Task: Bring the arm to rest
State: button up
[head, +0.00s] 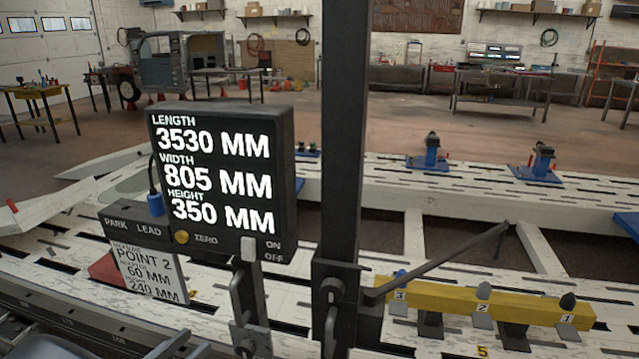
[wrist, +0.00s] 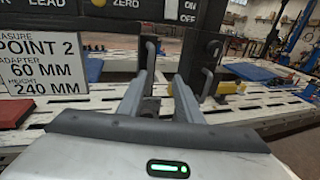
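My gripper (wrist: 160,80) shows in the wrist view with its two grey fingers apart and nothing visible between them. It points toward the dark upright and handles under the readout box. I cannot make it out clearly in the head view. The readout box (head: 222,175) reads length 3530 mm, width 805 mm and height 350 mm. A yellow ZERO button (head: 181,237) and a light switch tab (head: 248,249) by the ON/OFF marks sit along its lower edge.
A dark vertical post (head: 343,130) stands in front of the bench, with a thin rod (head: 440,262) slanting right. A yellow bar (head: 455,300) numbered 1 to 3 lies on the slotted white frame. A Point 2 card (head: 148,270) hangs below the PARK/LEAD box. Blue clamps (head: 430,155) stand behind.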

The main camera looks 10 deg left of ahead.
jog(key=w+d+r+m+g+h, duration=0.1)
jog(key=w+d+r+m+g, duration=0.2)
jog(key=d, duration=0.6)
jog(key=w+d+r+m+g, duration=0.2)
jog(key=d+r+m+g, duration=0.15)
jog(key=d+m, duration=0.35)
jog(key=w+d+r+m+g+h, duration=0.1)
jog(key=w+d+r+m+g, duration=0.3)
jog(key=d, duration=0.6)
jog(key=s+d+r+m+g+y, duration=0.1)
jog(key=s+d+m+g+y, duration=0.3)
jog(key=s+d+m, duration=0.45)
jog(key=s+d+r+m+t+y, duration=0.3)
jog(key=s+d+r+m+y, duration=0.15)
jog(key=d+m, duration=0.25)
notch_tip(320, 180, up, 16)
jog(key=m+t+p, duration=0.1)
jog(key=p, duration=1.4)
jog(key=shift+s+d+f+p, duration=0.25)
jog(key=shift+s+d+p, duration=0.05)
jog(key=shift+d, duration=0.05)
jog(key=shift+m, duration=0.25)
